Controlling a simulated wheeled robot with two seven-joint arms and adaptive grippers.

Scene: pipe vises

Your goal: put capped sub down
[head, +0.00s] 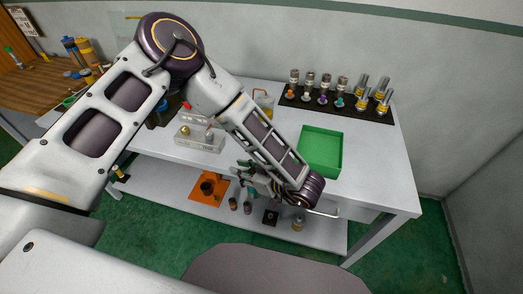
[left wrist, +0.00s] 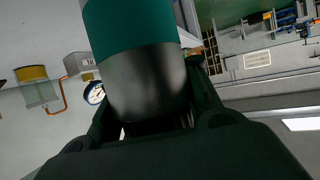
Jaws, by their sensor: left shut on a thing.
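My left gripper (head: 258,180) is at the front edge of the bench in the head view, left of the green tray (head: 305,167). In the left wrist view it is shut on the capped sub (left wrist: 145,75), a thick cylinder with a dark metallic body and a teal-green band. The sub fills the middle of that view, and its far end is cut off. In the head view the held sub is mostly hidden by my gripper and arm, and I cannot tell whether it touches anything. My right gripper is not in view.
A black rack (head: 315,107) with several capped pieces and brass-coloured fittings stands at the back right. A grey vise block (head: 199,140) is left of my arm. An orange mat (head: 205,196) and several small cylinders are on the lower shelf. The green tray looks empty.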

